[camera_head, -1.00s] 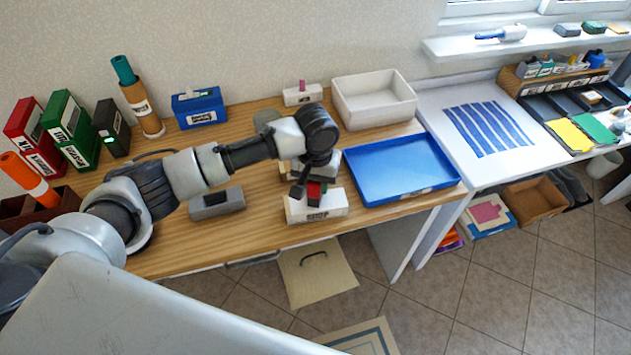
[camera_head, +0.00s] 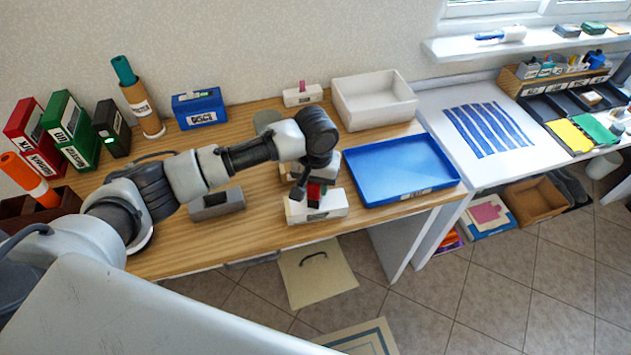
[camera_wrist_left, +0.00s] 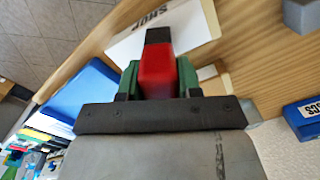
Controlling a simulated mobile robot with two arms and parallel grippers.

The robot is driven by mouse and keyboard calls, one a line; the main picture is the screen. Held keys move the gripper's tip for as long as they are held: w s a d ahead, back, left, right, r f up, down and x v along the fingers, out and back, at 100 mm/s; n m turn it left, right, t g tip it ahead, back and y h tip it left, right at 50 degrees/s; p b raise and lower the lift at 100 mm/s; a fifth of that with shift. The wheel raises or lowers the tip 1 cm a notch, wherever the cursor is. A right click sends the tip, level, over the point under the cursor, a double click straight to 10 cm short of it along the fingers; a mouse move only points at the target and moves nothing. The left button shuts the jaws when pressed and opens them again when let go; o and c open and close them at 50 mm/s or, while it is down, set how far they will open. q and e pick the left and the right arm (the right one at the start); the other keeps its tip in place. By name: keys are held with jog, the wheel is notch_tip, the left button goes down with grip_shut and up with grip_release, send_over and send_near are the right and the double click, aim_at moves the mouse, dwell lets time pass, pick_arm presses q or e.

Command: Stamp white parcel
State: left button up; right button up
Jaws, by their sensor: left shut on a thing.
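The white parcel (camera_head: 334,206) lies near the front edge of the wooden desk. In the left wrist view the parcel (camera_wrist_left: 190,30) carries dark lettering that reads like SHOP. My left gripper (camera_head: 307,189) is shut on a red stamp (camera_head: 317,190) with a black end. In the left wrist view the red stamp (camera_wrist_left: 156,72) sits between the green fingers of the left gripper (camera_wrist_left: 165,85). The stamp's black end points at the parcel and covers part of its top. I cannot tell whether they touch. My right gripper is not in view.
A blue tray (camera_head: 450,181) is close to the right of the parcel. A white bin (camera_head: 375,122) stands behind the tray. A grey block (camera_head: 230,205) lies to the left. Another light box (camera_head: 327,165) is just behind the parcel, partly hidden by my arm.

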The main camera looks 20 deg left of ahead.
pick_arm(q)
jog(key=shift+f, duration=0.3)
dwell(0.8)
jog(key=shift+s+f+p, duration=0.2)
jog(key=shift+p, duration=0.35)
dwell(1.6)
jog(key=r+p, duration=0.3)
jog(key=p, duration=0.1)
jog(key=r+p, duration=0.4)
jog(key=p, duration=0.1)
jog(key=shift+w+r, duration=0.2)
jog(key=shift+r, duration=0.05)
jog(key=shift+f, duration=0.1)
dwell(0.8)
